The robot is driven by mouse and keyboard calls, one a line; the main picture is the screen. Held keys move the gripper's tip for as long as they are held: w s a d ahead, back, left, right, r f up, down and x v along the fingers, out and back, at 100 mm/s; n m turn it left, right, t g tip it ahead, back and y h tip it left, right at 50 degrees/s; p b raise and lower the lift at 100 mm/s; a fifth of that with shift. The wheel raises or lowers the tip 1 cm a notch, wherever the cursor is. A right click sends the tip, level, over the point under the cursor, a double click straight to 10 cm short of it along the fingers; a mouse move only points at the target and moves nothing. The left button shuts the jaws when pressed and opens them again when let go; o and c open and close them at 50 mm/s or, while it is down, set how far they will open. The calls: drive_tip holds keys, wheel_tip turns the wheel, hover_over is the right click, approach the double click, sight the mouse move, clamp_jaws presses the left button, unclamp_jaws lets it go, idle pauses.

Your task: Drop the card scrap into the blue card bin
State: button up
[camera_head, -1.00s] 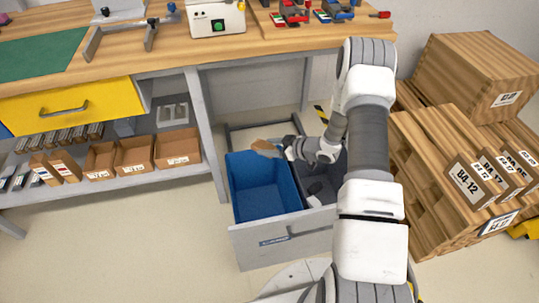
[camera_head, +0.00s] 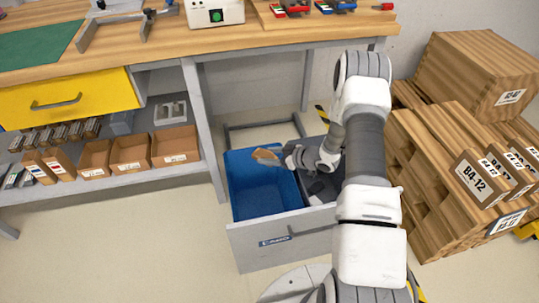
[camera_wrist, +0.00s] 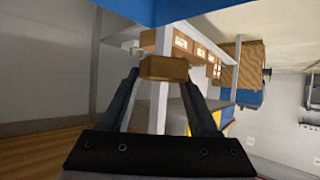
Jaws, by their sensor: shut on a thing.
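The card scrap (camera_head: 266,157) is a small brown piece held at the tip of my gripper (camera_head: 284,159). In the head view it overlaps the far right part of the blue card bin (camera_head: 258,203), an open blue box in a pulled-out grey drawer. The scrap's exact height relative to the rim is hard to tell. In the wrist view the scrap (camera_wrist: 163,68) sits between the two dark fingertips of my gripper (camera_wrist: 160,80), which is shut on it. A blue surface crosses the top of that view. The bin's visible interior looks empty.
The drawer front (camera_head: 285,240) faces me. A dark compartment (camera_head: 318,188) lies right of the blue bin, partly hidden by my arm. Wooden crates (camera_head: 440,180) stand close on the right. The workbench (camera_head: 220,45) edge runs behind, with shelved cardboard boxes (camera_head: 130,155) left.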

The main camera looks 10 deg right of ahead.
drive_tip(key=o, duration=1.4)
drive_tip(key=shift+p+v, duration=2.6)
drive_tip(key=shift+v, duration=6.1)
